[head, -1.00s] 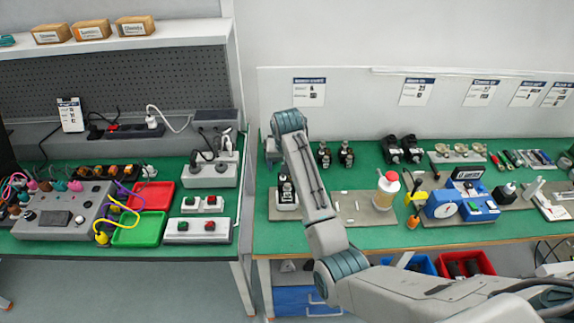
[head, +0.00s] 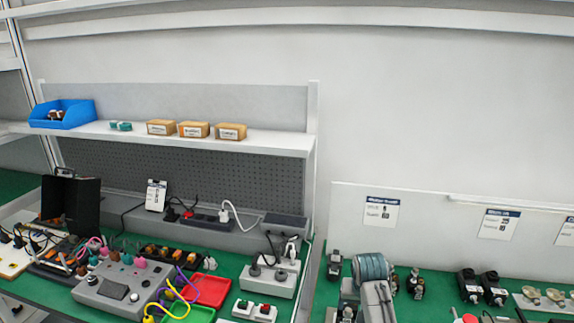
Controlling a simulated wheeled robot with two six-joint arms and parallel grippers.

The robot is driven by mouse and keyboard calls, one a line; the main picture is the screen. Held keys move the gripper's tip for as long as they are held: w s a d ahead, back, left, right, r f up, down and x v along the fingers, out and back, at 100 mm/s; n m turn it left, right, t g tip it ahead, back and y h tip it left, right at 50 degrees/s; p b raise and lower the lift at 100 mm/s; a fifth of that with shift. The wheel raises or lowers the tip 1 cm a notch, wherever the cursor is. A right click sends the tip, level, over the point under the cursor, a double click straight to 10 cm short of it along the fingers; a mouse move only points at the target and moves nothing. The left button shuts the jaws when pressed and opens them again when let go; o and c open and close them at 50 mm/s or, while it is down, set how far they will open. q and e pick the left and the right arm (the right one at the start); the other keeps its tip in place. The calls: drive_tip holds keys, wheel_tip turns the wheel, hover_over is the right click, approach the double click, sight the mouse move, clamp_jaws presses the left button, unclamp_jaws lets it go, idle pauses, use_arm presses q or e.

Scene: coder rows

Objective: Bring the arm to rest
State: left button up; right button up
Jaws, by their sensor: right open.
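My right arm rises from the bottom edge in the head view, with its teal wrist joint above the green bench (head: 325,272) on the right. My right gripper (head: 347,303) is below and left of that joint, small and partly cut off by the bottom edge. It is open, and I see nothing held in it. My left gripper is not in view.
The left bench carries a grey control box (head: 122,282), a red tray (head: 210,290), a socket box (head: 270,277) and cables. A shelf (head: 270,143) holds cartons (head: 194,129) and a blue bin (head: 62,114). Black devices (head: 470,287) stand right of my arm.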

drive_tip(key=s+d+f+n, duration=0.15)
drive_tip(key=s+f, duration=0.25)
drive_tip(key=s, duration=0.6)
drive_tip(key=s+d+f, duration=0.3)
drive_tip(key=s, duration=0.7)
drive_tip(key=s+d+r+n, duration=0.1)
drive_tip(key=s+r+n, duration=0.15)
drive_tip(key=s, duration=1.55)
wheel_tip(320, 180, down, 34)
drive_tip(key=d+b, duration=0.3)
drive_tip(key=b, duration=0.2)
drive_tip(key=s+f+g+b, duration=0.1)
drive_tip(key=s+f+b, duration=0.1)
drive_tip(key=s+f, duration=0.7)
drive_tip(key=s+d+f+b, duration=0.1)
drive_tip(key=s+f+b, duration=0.1)
drive_tip(key=s+f, duration=0.8)
wheel_tip(320, 180, down, 5)
drive_tip(key=shift+s+f+m+g, duration=0.1)
drive_tip(key=shift+s+m+g, duration=0.05)
drive_tip(key=shift+m+g, duration=0.25)
